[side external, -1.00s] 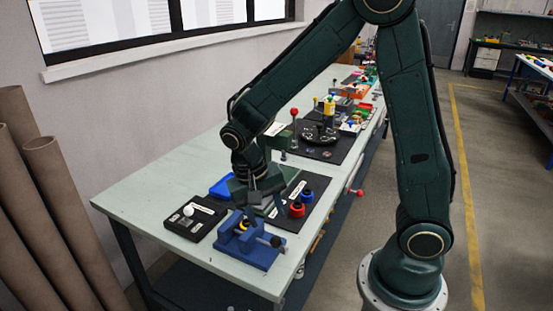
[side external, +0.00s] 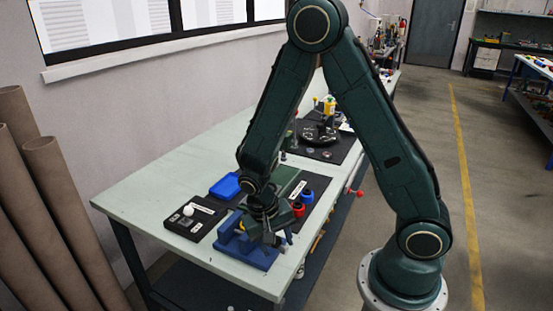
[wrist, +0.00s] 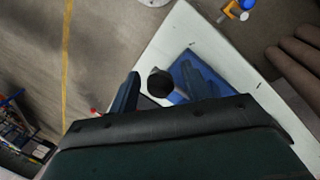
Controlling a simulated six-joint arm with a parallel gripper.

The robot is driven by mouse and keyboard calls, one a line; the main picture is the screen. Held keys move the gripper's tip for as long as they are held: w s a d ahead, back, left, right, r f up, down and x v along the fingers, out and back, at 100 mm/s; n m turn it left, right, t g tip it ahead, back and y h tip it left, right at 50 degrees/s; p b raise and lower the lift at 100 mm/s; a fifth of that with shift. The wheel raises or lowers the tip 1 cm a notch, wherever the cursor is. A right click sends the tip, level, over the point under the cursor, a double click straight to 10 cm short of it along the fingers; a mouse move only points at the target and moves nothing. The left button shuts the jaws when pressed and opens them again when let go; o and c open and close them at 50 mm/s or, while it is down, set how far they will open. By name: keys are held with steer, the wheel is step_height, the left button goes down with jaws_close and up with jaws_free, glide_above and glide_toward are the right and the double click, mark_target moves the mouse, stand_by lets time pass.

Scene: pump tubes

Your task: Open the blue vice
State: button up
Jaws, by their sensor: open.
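The blue vice (side external: 250,257) stands at the near end of the bench, with its upper part partly hidden by my gripper (side external: 274,237). In the wrist view the blue vice (wrist: 176,77) shows behind the right finger. A round dark knob (wrist: 160,83), at the vice's handle end, lies between the two spread fingers of my gripper (wrist: 164,76). My gripper is open and points down at the handle side of the vice. Whether a finger touches the knob cannot be told.
A black tray (side external: 180,228) with a white ball (side external: 188,210) lies left of the vice. A blue box (side external: 225,186) is behind it. Red and blue cylinders (side external: 299,209) stand close to the right of my gripper. The bench edge is just in front of the vice.

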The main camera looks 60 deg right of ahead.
jaws_close()
steer(key=shift+a+f, duration=0.1)
stand_by(0.3)
steer(key=shift+a+f+h, duration=0.7)
steer(key=shift+a+h, duration=0.1)
steer(key=shift+h, duration=0.6)
jaws_free()
steer(key=shift+r, duration=0.1)
